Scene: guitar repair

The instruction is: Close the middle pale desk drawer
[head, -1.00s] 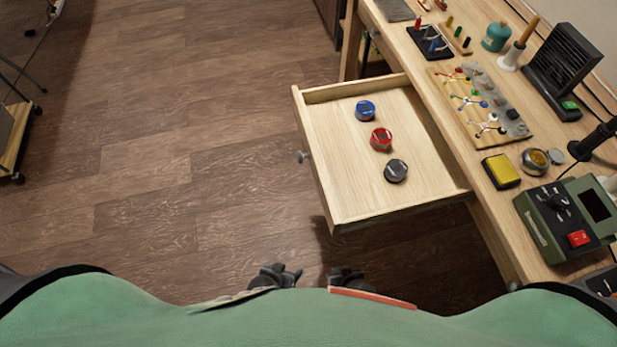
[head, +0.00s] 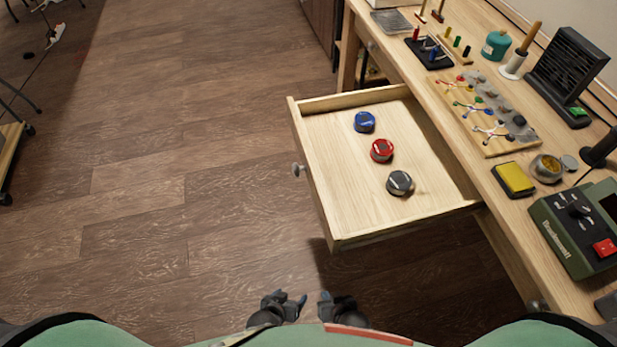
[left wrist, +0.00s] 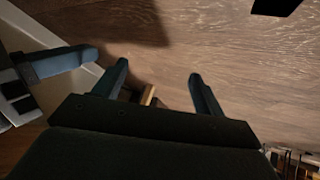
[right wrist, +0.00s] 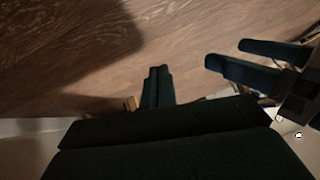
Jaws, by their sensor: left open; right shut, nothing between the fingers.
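The pale wooden desk drawer (head: 345,215) is pulled far out of the desk, to the right of the middle in the head view. Its round metal knob (head: 297,169) is on the left-hand front panel. Inside lie a blue-topped tin (head: 364,122), a red-topped tin (head: 382,150) and a dark grey tin (head: 399,183). My left gripper (head: 302,300) is open and empty, low over the floor, well clear of the drawer. My right gripper (head: 324,296) is beside it, shut and empty; its closed fingers show in the right wrist view (right wrist: 158,86).
The workbench (head: 440,118) runs along the right. It holds a green tester box (head: 575,225), a yellow sponge (head: 514,179), a wiring board (head: 485,110) and a black fan-like unit (head: 566,65). Another knob (head: 538,306) shows at lower right. The floor (head: 150,180) left of the drawer is clear.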

